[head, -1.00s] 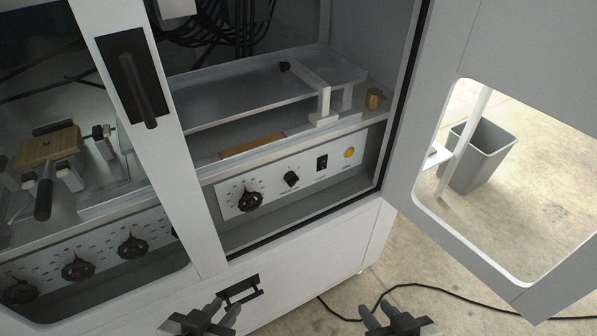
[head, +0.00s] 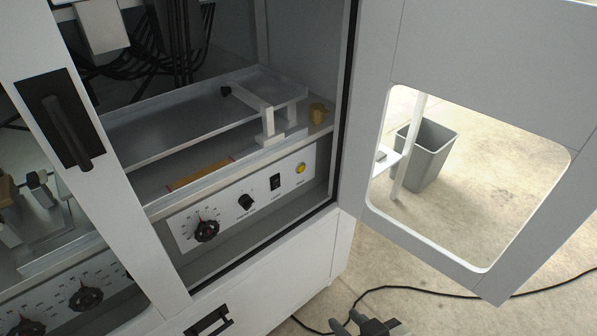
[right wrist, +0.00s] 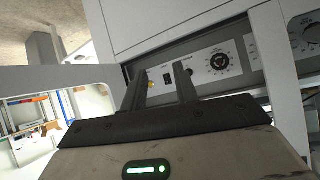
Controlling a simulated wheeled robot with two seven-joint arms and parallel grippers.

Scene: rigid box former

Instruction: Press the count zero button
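A small round yellow button (head: 300,168) sits at the right end of the white control panel (head: 225,213) inside the open machine bay. Its label is too small to read, so I cannot confirm it is the count zero button. A black rocker switch (head: 275,182), a small black knob (head: 246,201) and a large dial (head: 206,230) are to its left. My right gripper (head: 347,322) is at the bottom edge of the head view, below and well apart from the panel. In the right wrist view its two fingers (right wrist: 160,85) are apart with nothing between them. My left gripper is out of view.
The open door (head: 480,80) with a window cutout stands right of the bay. A grey bin (head: 428,158) is behind it. A black cable (head: 430,289) lies on the floor.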

